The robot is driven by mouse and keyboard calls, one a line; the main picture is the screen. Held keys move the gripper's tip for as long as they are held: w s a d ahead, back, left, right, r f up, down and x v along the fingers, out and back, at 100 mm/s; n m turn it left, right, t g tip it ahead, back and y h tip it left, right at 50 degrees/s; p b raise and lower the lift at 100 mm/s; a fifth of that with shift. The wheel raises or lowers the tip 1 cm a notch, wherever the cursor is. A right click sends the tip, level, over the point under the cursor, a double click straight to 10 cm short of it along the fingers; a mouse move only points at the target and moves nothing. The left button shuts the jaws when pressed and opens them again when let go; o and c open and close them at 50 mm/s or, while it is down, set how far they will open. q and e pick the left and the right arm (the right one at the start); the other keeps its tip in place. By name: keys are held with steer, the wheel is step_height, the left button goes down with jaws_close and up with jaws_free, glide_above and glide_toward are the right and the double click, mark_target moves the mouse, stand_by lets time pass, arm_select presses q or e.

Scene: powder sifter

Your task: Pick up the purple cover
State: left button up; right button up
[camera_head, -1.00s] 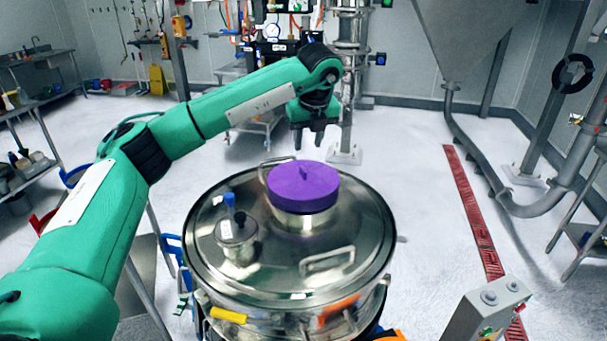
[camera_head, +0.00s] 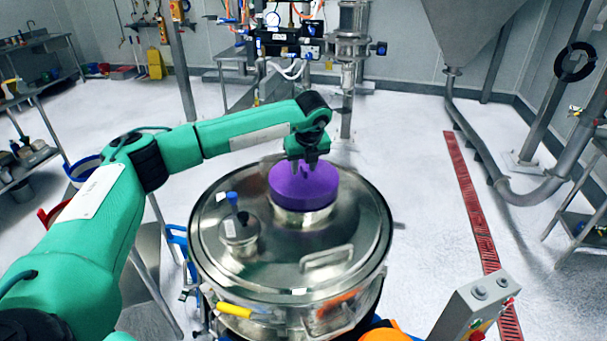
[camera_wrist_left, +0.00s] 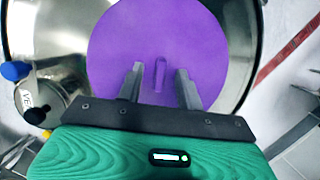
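The purple cover (camera_head: 304,188) sits on the round neck in the lid of the steel vessel (camera_head: 290,255). It is a flat disc with a small upright tab on top. My left gripper (camera_head: 304,172) is directly above the cover, with its fingertips at the height of the tab or close to it. In the left wrist view the open fingers (camera_wrist_left: 159,78) stand on either side of the tab on the purple cover (camera_wrist_left: 205,45), with a gap on both sides. My right gripper is not in either view.
A small port with a blue-handled valve (camera_head: 236,225) stands on the lid left of the cover. A metal handle (camera_head: 327,258) is on the lid in front. A grey control box (camera_head: 478,300) stands at the lower right. Open floor lies right of the vessel.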

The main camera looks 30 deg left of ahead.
arm_select(q)
jaws_close()
